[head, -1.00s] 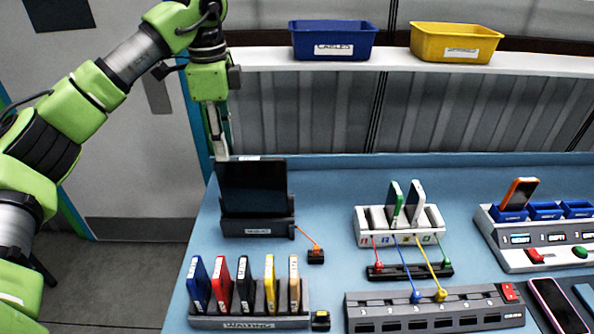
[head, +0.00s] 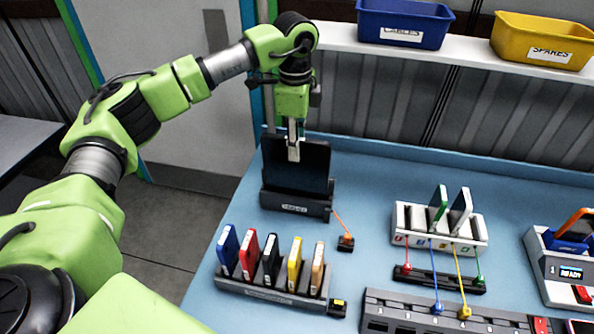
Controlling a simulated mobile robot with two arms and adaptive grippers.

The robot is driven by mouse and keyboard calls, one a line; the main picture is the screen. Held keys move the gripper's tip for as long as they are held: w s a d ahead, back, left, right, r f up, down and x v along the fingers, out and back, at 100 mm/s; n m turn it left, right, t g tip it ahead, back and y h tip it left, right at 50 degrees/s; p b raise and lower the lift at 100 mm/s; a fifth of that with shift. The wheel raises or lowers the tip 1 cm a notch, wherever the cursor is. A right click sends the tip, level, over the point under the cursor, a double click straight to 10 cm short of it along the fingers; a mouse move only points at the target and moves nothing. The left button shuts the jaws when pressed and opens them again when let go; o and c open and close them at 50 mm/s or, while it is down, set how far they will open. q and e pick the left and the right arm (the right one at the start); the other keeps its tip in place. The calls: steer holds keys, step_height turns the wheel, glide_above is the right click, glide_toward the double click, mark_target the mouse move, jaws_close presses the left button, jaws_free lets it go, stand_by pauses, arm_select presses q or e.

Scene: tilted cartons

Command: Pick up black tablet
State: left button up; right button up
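The black tablet (head: 305,170) stands upright, leaning slightly back, in a dark dock (head: 294,204) with a white label at the left back of the blue table. My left gripper (head: 293,153) points down at the top edge of the tablet, with its fingers overlapping the upper screen in the head view. The fingers look close together there, but I cannot tell whether they grip the tablet or are in front of it. My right gripper is not in view.
A rack (head: 270,290) of several coloured slim devices stands in front of the dock. An orange cable runs from the dock to a small block (head: 345,243). A white charger (head: 440,232) stands to the right. A shelf with blue (head: 403,22) and yellow (head: 541,42) bins is behind.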

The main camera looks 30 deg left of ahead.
mark_target(296, 174)
arm_select(q)
step_height(296, 174, down, 4)
steer(key=shift+w+a+f+p, duration=0.1)
steer(key=shift+a+p, duration=0.05)
steer(key=shift+p, duration=0.85)
steer(key=c, duration=0.6)
jaws_close()
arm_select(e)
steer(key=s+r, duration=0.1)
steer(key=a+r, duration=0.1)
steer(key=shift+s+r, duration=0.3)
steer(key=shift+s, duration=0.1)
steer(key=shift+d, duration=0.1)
